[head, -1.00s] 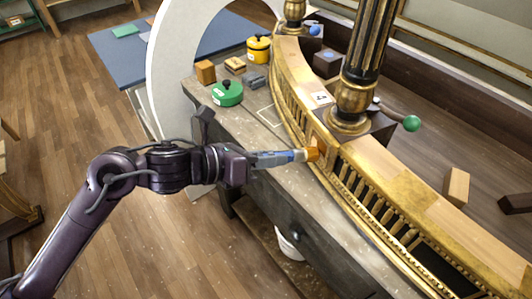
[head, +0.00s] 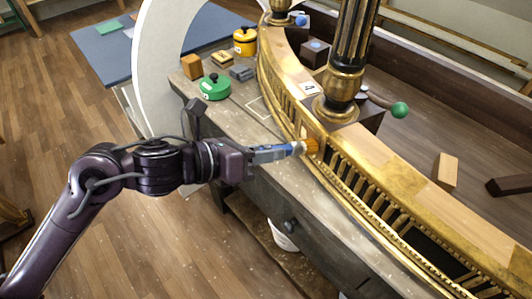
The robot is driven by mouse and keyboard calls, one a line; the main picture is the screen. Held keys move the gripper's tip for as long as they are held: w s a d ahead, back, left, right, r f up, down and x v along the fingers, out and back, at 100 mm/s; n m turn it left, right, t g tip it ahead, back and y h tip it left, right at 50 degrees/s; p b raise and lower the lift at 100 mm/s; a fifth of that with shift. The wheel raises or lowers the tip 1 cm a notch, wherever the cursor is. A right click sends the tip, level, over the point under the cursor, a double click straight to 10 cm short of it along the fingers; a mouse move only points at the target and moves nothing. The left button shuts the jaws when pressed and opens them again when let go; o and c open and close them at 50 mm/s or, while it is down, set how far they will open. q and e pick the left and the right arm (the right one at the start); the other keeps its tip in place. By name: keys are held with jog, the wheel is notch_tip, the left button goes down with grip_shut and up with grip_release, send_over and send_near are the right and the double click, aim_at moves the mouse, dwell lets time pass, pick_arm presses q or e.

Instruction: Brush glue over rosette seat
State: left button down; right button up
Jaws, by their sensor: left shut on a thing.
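My left gripper (head: 274,153) is shut on a brush with a blue and pale handle and a light ferrule (head: 298,148). The brush lies nearly level. Its orange-brown bristles (head: 312,146) are at the front face of the gilt console (head: 375,150), just below a plain gilt block (head: 311,129) in its carved frieze. The bristles appear to touch the face, but exact contact is unclear. The rosette seat cannot be told apart with certainty; the bristles may cover part of it. My right gripper is not in view.
A green lidded pot (head: 214,87), a yellow pot (head: 246,41) and small blocks (head: 192,66) stand on the bench (head: 232,115) behind my left arm. A black and gilt column (head: 347,60) rises from the console. A green-knobbed tool (head: 399,109) sticks out beside it.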

pick_arm(q)
jog(key=w+a+b, duration=0.2)
jog(key=w, duration=0.4)
jog(key=shift+a, duration=0.25)
dwell(0.3)
jog(key=shift+s+a+b, duration=0.4)
jog(key=shift+a+b, duration=0.05)
jog(key=shift+a, duration=0.45)
jog(key=shift+s+a+b, duration=0.35)
jog(key=shift+a+b, duration=0.15)
jog(key=shift+a, duration=0.45)
jog(key=shift+s+a+b, duration=0.4)
jog(key=shift+a+b, duration=0.05)
jog(key=shift+a, duration=0.45)
